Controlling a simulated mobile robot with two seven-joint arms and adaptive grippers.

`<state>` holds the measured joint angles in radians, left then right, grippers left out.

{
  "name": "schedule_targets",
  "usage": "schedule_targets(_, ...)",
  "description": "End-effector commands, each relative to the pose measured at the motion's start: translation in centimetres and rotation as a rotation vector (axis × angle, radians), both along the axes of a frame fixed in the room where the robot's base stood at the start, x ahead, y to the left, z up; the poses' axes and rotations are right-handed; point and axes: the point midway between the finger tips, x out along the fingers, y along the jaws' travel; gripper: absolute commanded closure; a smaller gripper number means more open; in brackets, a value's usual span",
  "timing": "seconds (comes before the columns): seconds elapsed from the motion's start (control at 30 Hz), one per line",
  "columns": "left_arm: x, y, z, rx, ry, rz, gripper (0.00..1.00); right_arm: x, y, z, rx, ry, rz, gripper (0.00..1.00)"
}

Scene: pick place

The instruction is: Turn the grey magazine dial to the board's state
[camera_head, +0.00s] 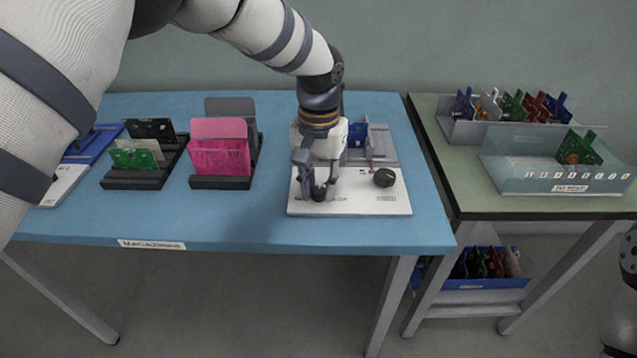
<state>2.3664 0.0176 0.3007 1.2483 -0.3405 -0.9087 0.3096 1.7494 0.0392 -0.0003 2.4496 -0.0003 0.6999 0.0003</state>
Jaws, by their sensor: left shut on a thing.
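A white panel (350,203) lies near the front of the blue table, with a grey holder (384,144) behind it. A blue board (358,136) stands in this holder. My left gripper (318,193) points down over the left part of the panel and is shut on a small dark dial, which its fingers mostly hide. A second, black round knob (384,177) sits on the panel to the right, apart from the gripper. The dial's pointer and the printed marks by it are too small or hidden to read. My right gripper is not in view.
Left of the panel stand a rack with pink and grey plates (218,158) and a black rack (137,180) with green and black boards. A green table (480,195) at right holds a clear bin (535,178) and a grey bin of several boards (470,128).

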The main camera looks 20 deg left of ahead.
Motion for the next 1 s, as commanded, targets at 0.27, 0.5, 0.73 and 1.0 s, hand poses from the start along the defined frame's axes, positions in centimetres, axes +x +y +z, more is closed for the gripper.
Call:
schedule_targets(0.27,-0.02,0.05,-0.09,0.001,0.001,-0.136,1.0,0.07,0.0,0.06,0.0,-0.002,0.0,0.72)
schedule_targets(0.5,-0.02,0.04,-0.11,0.001,0.002,-0.188,1.0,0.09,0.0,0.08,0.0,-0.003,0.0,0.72)
schedule_targets(0.73,-0.03,0.04,-0.13,0.001,0.002,-0.198,1.0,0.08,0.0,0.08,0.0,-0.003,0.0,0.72)
schedule_targets(1.0,-0.03,0.04,-0.14,0.0,0.002,-0.197,0.69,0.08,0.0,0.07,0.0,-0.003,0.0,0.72)
